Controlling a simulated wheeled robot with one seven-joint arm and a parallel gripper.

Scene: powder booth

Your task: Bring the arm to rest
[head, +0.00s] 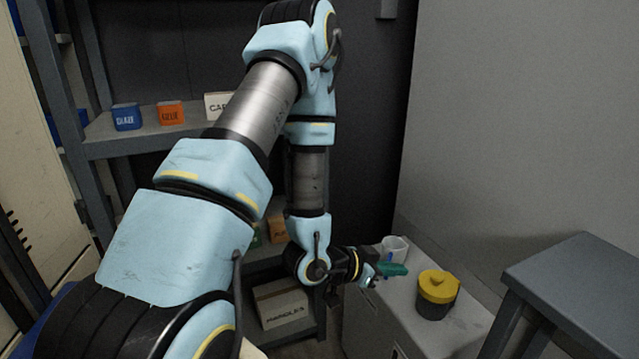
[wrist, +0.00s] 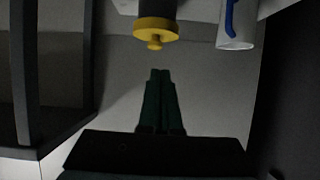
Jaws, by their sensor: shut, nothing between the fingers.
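My arm, pale blue and silver, rises across the middle of the head view and bends down at the elbow. My gripper (head: 393,269) has green fingers and sits over the grey cabinet at lower right, between a white cup and a yellow-lidded jar. In the wrist view my gripper (wrist: 160,73) shows its two fingers side by side, shut with nothing held. It is apart from the jar in the wrist view.
A dark jar with a yellow lid (head: 438,286) and a white cup (head: 395,247) with a blue item stand on the cabinet (head: 402,318). A grey stool or table (head: 580,275) is at right. Shelves (head: 150,136) with blue (head: 126,117) and orange (head: 171,113) boxes are behind.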

